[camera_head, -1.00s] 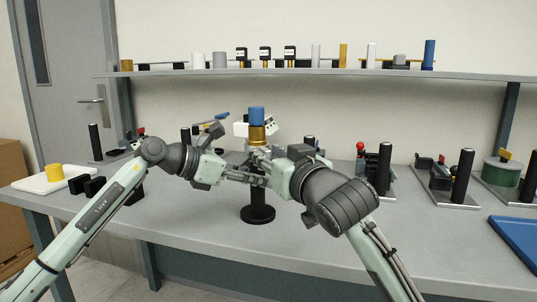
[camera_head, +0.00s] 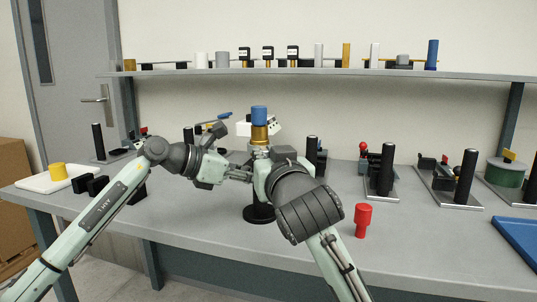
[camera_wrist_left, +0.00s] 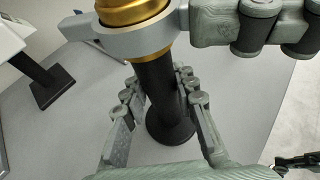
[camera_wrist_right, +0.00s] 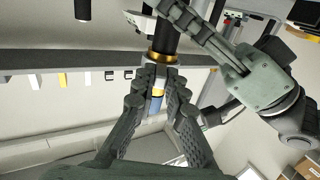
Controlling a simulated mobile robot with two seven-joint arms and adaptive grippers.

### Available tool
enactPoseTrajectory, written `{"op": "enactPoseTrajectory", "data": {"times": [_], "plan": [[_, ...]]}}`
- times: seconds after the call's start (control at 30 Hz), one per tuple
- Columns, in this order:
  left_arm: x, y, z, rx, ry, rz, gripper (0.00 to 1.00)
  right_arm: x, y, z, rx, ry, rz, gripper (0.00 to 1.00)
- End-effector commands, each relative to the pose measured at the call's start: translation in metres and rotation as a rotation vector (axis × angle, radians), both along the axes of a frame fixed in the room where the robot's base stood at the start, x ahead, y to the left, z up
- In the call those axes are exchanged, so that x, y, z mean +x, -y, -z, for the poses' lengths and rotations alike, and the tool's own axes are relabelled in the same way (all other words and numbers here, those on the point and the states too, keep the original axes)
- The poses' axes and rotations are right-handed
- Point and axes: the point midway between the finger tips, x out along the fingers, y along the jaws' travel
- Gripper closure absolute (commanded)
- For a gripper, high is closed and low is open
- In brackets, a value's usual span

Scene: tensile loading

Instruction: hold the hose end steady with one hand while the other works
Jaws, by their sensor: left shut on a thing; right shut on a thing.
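A fitting with a blue top (camera_head: 259,114) and a brass body (camera_head: 259,133) stands upright on a black post (camera_wrist_left: 154,85) with a round base (camera_head: 258,213). I cannot tell which part is the hose end. A grey ring with a pointed tab (camera_wrist_left: 135,42) goes around the brass. My left gripper (camera_wrist_left: 158,82) is on the post just below the ring, its fingers on both sides. My right gripper (camera_wrist_right: 161,80) is shut on the ring's side, close by the brass. In the head view its fingertips are hidden behind my right wrist.
A red cup-like piece (camera_head: 362,220) stands right of my right arm. Black fixtures with posts (camera_head: 386,170) line the bench to the right, beside a blue tray (camera_head: 515,240). A white board (camera_head: 42,183) with a yellow cylinder lies left.

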Motion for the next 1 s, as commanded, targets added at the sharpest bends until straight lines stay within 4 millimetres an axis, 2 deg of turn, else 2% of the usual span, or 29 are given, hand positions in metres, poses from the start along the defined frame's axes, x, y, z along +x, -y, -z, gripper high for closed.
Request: {"op": "enactPoseTrajectory", "data": {"times": [0.2,0.23,0.4,0.77,0.87,1.0], "plan": [[0.000,0.001,0.000,-0.001,0.000,0.000,1.00,0.000,0.000,0.001,-0.001,-0.002,-0.002,1.00],[0.000,0.000,0.000,-0.001,0.000,0.001,1.00,0.000,0.000,0.001,-0.001,-0.002,-0.002,0.87],[0.000,0.001,0.000,-0.001,0.000,0.001,1.00,0.000,0.000,0.001,0.000,-0.002,-0.002,0.67],[0.000,0.001,0.000,-0.001,0.000,0.001,1.00,-0.005,0.000,0.000,0.000,0.000,-0.003,0.67],[0.000,0.001,0.000,-0.001,0.000,0.001,1.00,-0.018,0.003,0.001,0.001,-0.001,-0.003,0.67],[0.000,0.001,0.000,-0.001,0.000,0.001,1.00,-0.046,0.008,0.001,0.002,0.000,-0.004,0.67]]}}
